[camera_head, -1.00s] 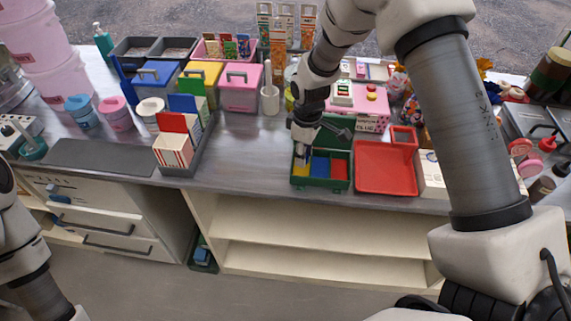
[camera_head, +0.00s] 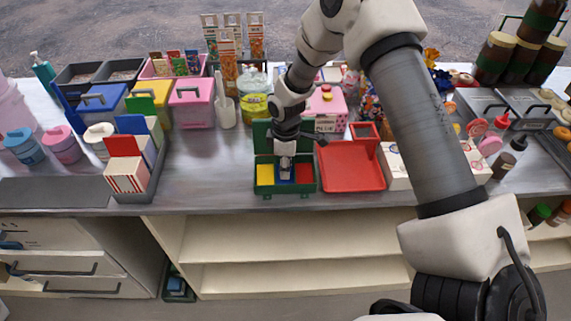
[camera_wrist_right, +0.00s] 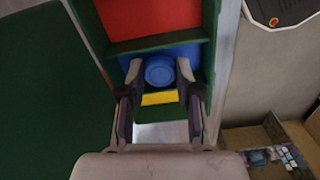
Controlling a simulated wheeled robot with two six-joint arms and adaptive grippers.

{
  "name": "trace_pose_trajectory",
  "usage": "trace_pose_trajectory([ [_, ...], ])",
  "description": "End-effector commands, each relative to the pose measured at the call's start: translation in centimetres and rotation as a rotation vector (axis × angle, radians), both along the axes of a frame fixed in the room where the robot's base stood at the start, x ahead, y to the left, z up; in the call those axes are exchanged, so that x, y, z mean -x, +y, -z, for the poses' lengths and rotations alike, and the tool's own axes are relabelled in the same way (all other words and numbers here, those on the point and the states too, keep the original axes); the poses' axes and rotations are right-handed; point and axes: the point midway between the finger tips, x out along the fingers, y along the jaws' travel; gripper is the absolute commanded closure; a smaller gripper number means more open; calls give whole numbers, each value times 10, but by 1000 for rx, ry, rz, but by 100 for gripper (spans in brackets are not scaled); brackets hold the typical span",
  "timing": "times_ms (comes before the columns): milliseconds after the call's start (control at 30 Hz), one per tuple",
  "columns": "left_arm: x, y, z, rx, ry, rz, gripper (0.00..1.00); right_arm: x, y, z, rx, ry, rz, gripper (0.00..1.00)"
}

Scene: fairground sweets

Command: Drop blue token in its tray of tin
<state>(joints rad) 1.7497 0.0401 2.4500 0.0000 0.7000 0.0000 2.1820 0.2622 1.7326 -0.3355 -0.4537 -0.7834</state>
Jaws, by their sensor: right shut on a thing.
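The green tin (camera_head: 313,186) stands open on the counter, its lid (camera_head: 262,134) raised at the back. It has a yellow tray (camera_head: 265,174), a blue tray (camera_head: 285,181) in the middle and a red tray (camera_head: 305,173). My right gripper (camera_head: 285,172) points down over the blue tray. In the right wrist view its fingers (camera_wrist_right: 160,78) are shut on the round blue token (camera_wrist_right: 160,70), with the blue tray (camera_wrist_right: 190,52) behind it. I cannot tell how high the token is above the tray floor. My left gripper is out of view.
A red tray-like mat (camera_head: 352,180) lies just right of the tin. A pink box (camera_head: 328,112) and a yellow-green tub (camera_head: 255,108) stand behind it. The counter left of the tin is clear up to the striped box (camera_head: 128,176).

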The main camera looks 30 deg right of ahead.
Motion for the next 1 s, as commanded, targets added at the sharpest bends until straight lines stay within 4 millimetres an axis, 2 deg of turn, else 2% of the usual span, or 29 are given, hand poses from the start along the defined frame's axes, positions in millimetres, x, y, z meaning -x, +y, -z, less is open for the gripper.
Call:
trace_pose_trajectory([
  [67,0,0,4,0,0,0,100,0,0,5,1,-1,0,85],
  [700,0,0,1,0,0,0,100,0,0,7,0,0,0,85],
  [733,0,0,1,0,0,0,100,0,0,7,0,0,0,63],
  [800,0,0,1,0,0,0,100,0,0,7,0,0,0,38],
  [1000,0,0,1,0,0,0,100,0,0,7,0,0,0,37],
])
